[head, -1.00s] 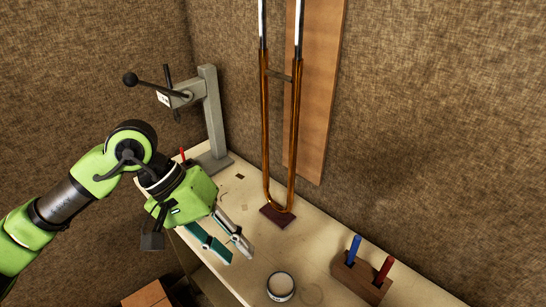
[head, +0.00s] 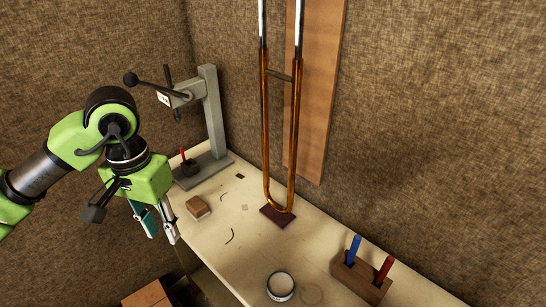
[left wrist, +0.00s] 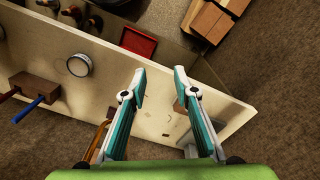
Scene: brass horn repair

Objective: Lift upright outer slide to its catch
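The brass outer slide (head: 265,130) stands upright as a long U, its bow low at a dark red pad (head: 277,217) on the bench. Silver tubes (head: 299,30) show above its legs and run out of the top of the head view. I cannot see a catch. My left gripper (head: 163,237) is to the left of the slide, apart from it, pointing down by the bench's left edge. In the left wrist view its fingers (left wrist: 159,71) are spread with nothing between them. Part of the slide (left wrist: 96,136) shows there behind a finger. My right gripper is not in view.
A grey stand with a lever (head: 213,115) is at the back left. A small block (head: 198,208) lies near my left gripper. A round tin (head: 281,286) and a wooden tool holder (head: 358,277) are in front. A wooden board (head: 315,100) is behind the slide.

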